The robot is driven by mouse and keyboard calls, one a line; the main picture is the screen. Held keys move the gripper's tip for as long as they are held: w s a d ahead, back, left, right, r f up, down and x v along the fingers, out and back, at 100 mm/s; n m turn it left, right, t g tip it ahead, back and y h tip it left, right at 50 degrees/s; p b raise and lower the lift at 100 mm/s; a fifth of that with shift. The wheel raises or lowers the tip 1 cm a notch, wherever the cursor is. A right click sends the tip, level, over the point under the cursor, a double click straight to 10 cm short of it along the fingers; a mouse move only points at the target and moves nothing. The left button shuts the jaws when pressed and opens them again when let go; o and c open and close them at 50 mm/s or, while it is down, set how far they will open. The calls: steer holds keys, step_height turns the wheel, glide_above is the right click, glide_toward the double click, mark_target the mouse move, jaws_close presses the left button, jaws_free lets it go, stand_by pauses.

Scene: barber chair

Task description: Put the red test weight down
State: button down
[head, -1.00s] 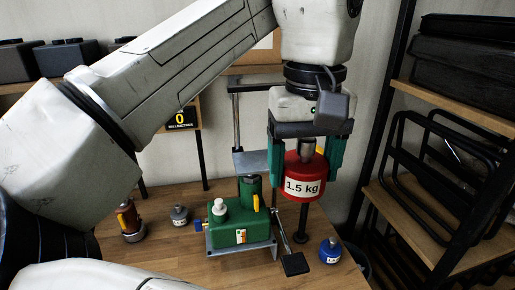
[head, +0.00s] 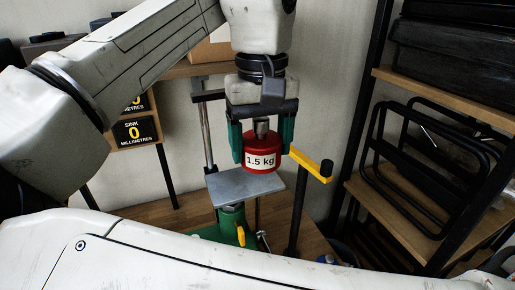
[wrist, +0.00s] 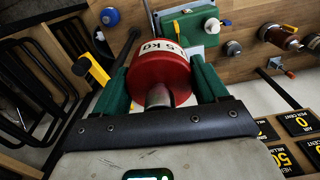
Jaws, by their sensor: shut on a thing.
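The red test weight (head: 263,158), labelled 1.5 kg, hangs upright in my gripper (head: 262,148). The green fingers are shut on it, one on each side, with its grey knob up between them. In the head view its lower edge appears just above the back of a grey plate (head: 240,190) on the lift stand; I cannot tell a gap from contact. In the wrist view the red weight (wrist: 160,78) sits between the fingers of my gripper (wrist: 158,88) and hides part of what lies beneath.
A yellow handle (head: 308,164) on a black post stands close right of the weight. A green unit (head: 232,220) is below the plate. A blue weight (wrist: 109,16) and other small weights stand on the wooden table. A dark shelf rack (head: 390,80) stands at right.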

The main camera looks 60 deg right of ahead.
steer(key=w+d+f+b, duration=0.1)
steer(key=d+f+b, duration=0.1)
steer(key=w+d+f+b, duration=0.3)
steer(key=d+f+b, duration=0.1)
steer(key=shift+w+d+f, duration=0.15)
steer(key=shift+w+d, duration=0.05)
steer(key=shift+w, duration=0.15)
steer(key=shift+w+d+f+b, duration=0.25)
steer(key=shift+d+f+b, duration=0.1)
steer(key=shift+b, duration=0.05)
steer(key=shift+w+d+f+b, duration=0.15)
steer(key=shift+d+f+b, duration=0.05)
steer(key=shift+f+b, duration=0.2)
step_height(320, 180, down, 3)
steer(key=b, duration=0.3)
steer(key=shift+d, duration=0.15)
steer(key=shift+f, duration=0.15)
steer(key=shift+c, duration=0.2)
jaws_free()
steer(key=shift+f, duration=0.1)
